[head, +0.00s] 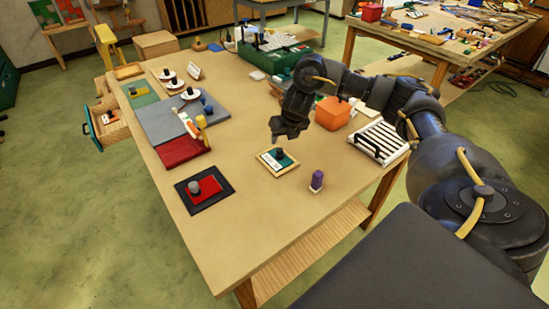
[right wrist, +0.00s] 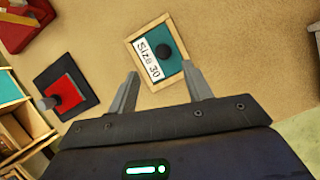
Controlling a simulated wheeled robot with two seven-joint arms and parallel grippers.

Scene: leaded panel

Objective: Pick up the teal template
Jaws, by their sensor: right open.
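The teal template (head: 288,163) is a small flat plate with a dark round knob. It lies in a pale wooden frame (head: 262,157) beside a white label, near the middle of the table. In the right wrist view, the teal template (right wrist: 171,69) lies just beyond the fingertips, and the label reads "Size 30". My right gripper (head: 281,136) is open and empty, above and a little behind the frame in the head view. Its two fingers (right wrist: 164,86) show apart in the right wrist view. My left gripper is not in view.
A red plate with a grey knob on a black mat (head: 223,195) lies to the left. A purple-topped object (head: 317,180) stands right of the frame. An orange box (head: 332,113) and a white slatted rack (head: 379,140) stand at the right. The table's front is clear.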

